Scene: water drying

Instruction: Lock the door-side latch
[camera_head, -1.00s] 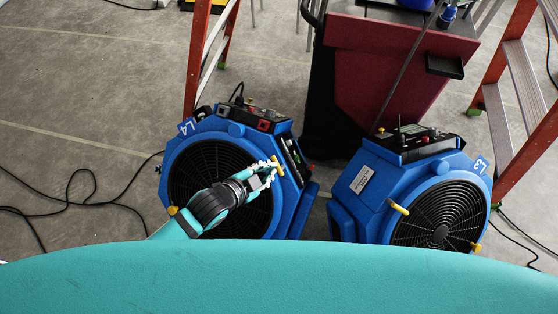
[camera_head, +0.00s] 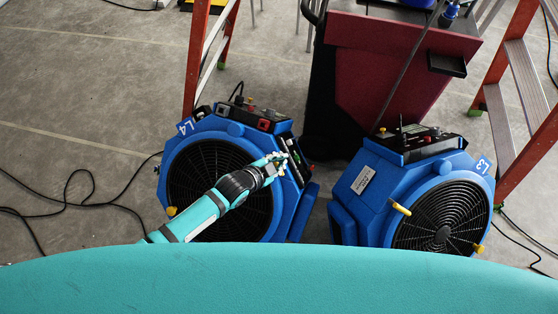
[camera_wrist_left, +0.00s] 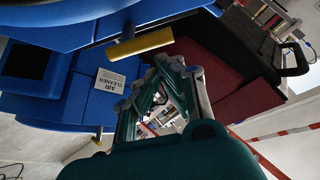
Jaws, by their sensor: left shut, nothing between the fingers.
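The left blue air machine (camera_head: 205,133), marked L4, has a round black grille and a yellow latch (camera_head: 171,211) at its lower left. My left gripper (camera_head: 280,160) is shut and empty at the upper right of this grille, covering the spot of its other latch. In the left wrist view a yellow latch (camera_wrist_left: 140,45) stands close to the left gripper's fingertips (camera_wrist_left: 175,65). Whether they touch is not clear. The right machine (camera_head: 375,187), marked L3, has yellow latches (camera_head: 401,208) at both sides of its grille. My right gripper is not in view.
A dark red cart (camera_head: 385,70) stands behind the machines. Orange ladders stand at the left (camera_head: 196,60) and right (camera_head: 530,145). Black cables (camera_head: 75,200) lie on the floor at the left. A gap separates the two machines.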

